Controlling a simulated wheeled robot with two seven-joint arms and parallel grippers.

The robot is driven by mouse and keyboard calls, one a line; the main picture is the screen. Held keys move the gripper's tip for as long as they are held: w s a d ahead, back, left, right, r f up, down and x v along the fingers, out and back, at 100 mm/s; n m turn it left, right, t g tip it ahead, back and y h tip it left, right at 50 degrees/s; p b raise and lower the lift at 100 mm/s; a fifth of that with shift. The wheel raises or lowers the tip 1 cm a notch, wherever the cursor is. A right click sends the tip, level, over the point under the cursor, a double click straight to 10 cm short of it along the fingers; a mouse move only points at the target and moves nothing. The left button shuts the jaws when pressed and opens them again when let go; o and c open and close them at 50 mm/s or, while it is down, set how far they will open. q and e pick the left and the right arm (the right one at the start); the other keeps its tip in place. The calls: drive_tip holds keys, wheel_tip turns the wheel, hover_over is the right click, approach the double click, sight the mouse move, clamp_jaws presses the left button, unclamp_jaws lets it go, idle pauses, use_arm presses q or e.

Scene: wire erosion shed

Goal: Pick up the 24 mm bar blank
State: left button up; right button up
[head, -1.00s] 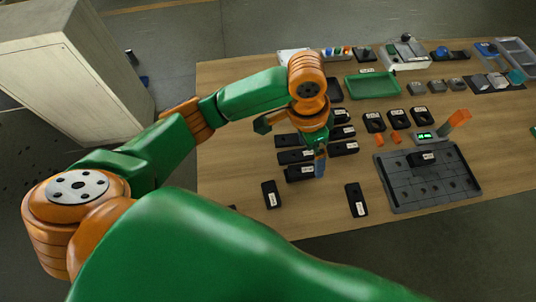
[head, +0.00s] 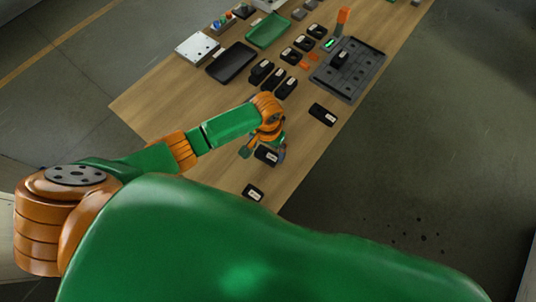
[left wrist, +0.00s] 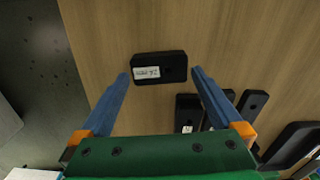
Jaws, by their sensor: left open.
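My left gripper (head: 262,150) is open, over the near part of the table. The label is too small to read, so I cannot tell whether this is the 24 mm bar blank. My right gripper is out of view.
Several black blocks (head: 275,79) sit in a cluster farther back. A grey fixture plate (head: 365,60) is at the right edge, a black tray (head: 232,62) and a green tray (head: 267,30) behind. Bare wood (head: 170,105) lies left of the gripper.

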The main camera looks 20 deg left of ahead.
use_arm(q)
drive_tip(key=shift+s+f, duration=0.1)
drive_tip(key=shift+f, duration=0.85)
drive_tip(key=shift+s+r, duration=0.1)
drive_tip(key=shift+s, duration=0.05)
drive_tip(key=c, duration=1.4)
clamp_jaws()
drive_tip(key=shift+r, duration=0.15)
